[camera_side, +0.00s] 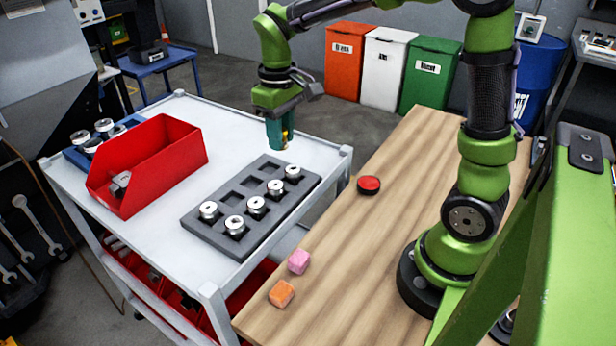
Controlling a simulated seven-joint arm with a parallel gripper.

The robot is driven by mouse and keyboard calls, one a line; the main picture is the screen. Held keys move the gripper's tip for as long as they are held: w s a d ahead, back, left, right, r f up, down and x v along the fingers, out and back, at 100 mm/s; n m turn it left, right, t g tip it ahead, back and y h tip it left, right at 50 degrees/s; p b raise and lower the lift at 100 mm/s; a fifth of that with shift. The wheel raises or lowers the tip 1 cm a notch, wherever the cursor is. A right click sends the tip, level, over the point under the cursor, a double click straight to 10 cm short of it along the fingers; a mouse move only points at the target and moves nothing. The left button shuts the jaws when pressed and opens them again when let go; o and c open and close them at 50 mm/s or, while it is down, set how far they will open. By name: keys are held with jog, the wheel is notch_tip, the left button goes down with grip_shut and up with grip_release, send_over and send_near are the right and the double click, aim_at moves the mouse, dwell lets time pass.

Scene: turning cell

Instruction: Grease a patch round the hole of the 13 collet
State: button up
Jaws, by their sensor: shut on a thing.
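Any size marks are too small to read, so I cannot tell which is the 13 collet. My gripper (283,147) points down above the trolley, beyond the tray's far right end. It is shut on a small tool whose shape is mostly hidden by the fingers. No grease patch can be made out.
A red bin (160,175) with a metal part stands left of the grey tray. A blue tray (75,158) with several collets lies behind it. The wooden bench (345,260) carries a red button (369,185), a pink cube (298,261) and an orange cube (281,293).

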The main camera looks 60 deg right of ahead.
jog(key=shift+d, duration=0.35)
jog(key=s+d+f+m, duration=0.3)
jog(key=s+d, duration=0.2)
jog(key=d, duration=0.6)
jog(key=n, duration=0.1)
send_over(369, 183)
notch_tip(369, 183, down, 6)
jog(key=r, duration=0.1)
jog(key=shift+f+n, duration=0.5)
jog(key=shift+f, duration=1.35)
jog(key=shift+f+n, duration=0.5)
jog(key=shift+f, duration=1.3)
jog(key=shift+f, duration=0.6)
jog(key=shift+r, duration=0.1)
notch_tip(369, 183, up, 7)
